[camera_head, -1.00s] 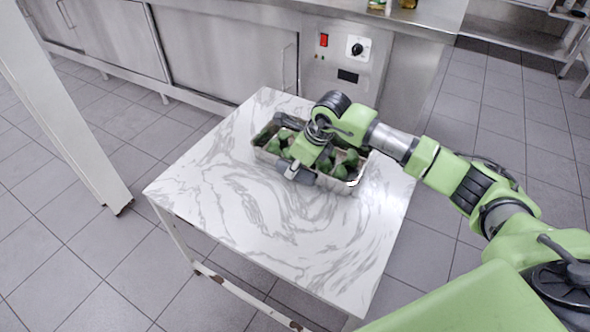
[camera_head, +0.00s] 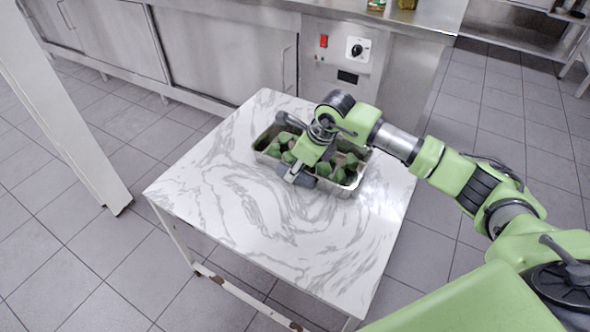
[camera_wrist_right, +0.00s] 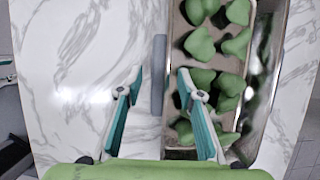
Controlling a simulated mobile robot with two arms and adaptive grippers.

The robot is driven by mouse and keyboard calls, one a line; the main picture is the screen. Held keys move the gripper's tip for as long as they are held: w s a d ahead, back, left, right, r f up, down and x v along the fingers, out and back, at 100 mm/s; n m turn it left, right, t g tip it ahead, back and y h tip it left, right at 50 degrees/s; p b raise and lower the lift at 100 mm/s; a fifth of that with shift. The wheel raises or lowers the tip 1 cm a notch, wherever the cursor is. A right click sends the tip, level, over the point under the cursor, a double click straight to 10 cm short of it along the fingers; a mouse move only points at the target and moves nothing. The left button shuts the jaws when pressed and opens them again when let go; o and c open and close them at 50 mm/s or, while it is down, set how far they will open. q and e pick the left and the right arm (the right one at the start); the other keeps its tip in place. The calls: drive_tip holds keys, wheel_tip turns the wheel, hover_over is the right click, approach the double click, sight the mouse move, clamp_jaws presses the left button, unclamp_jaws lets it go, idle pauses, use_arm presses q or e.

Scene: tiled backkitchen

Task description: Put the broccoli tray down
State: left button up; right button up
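The broccoli tray (camera_head: 262,159) is a metal tray holding several green broccoli pieces (camera_head: 340,175). It rests on the far part of the marble-topped table (camera_head: 220,215). In the right wrist view the tray (camera_wrist_right: 172,60) is right of centre. My right gripper (camera_head: 297,176) is at the tray's near long side. In the right wrist view its fingers (camera_wrist_right: 160,78) are spread apart. A narrow grey handle (camera_wrist_right: 158,75) at the tray's side lies between them, with a gap on each side. One finger is outside the tray and the other overlaps its inside. My left gripper is out of view.
The table's left and front areas are bare. A steel counter (camera_head: 215,50) with a red switch and a knob (camera_head: 357,48) stands behind the table. A white post (camera_head: 70,120) stands at the left. Tiled floor surrounds the table.

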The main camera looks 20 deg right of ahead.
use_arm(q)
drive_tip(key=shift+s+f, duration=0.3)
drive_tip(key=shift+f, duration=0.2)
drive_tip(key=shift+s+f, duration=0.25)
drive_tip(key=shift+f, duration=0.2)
use_arm(e)
drive_tip(key=v, duration=1)
